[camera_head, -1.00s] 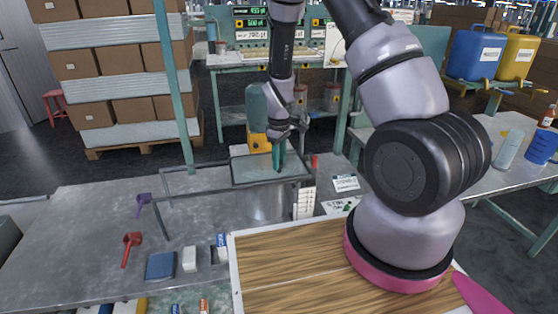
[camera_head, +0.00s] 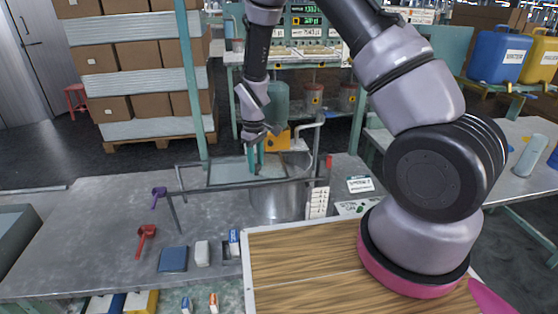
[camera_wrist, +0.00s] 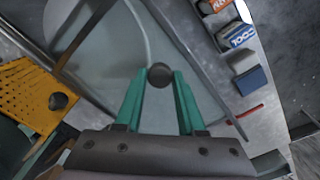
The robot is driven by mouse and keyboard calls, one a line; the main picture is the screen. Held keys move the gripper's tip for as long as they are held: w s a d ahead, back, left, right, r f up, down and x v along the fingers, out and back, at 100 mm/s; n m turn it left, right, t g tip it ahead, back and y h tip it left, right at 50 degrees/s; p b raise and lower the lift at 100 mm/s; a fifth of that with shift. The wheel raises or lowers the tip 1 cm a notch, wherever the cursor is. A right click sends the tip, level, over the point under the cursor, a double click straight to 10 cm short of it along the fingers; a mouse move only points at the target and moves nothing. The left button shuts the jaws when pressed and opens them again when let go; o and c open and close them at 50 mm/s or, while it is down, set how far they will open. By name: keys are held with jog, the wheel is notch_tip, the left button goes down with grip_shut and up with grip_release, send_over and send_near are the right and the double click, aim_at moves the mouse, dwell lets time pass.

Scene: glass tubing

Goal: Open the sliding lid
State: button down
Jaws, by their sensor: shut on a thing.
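The sliding lid (camera_head: 226,174) is a flat, see-through pane with a dark frame. It lies between dark rails (camera_head: 300,184) above the table, partly left of a round metal vessel (camera_head: 279,207). Part of the vessel's mouth shows open to the right of the lid. My gripper (camera_head: 255,163), with green fingers, points down at the lid's right part. In the wrist view its fingers are shut on a round dark knob (camera_wrist: 160,76), and the pane (camera_wrist: 112,62) spreads out beyond it. The knob is hidden by the fingers in the head view.
A wooden board (camera_head: 300,268) is at front right. An orange holder (camera_head: 278,140) stands behind the vessel. The grey tabletop at left is clear.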

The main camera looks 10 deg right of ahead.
jog(key=a, duration=1.1)
jog(key=shift+d, duration=0.1)
jog(key=c, duration=0.5)
grip_release()
jog(key=shift+r, duration=0.15)
notch_tip(320, 180, up, 11)
jog(key=shift+f, duration=0.2)
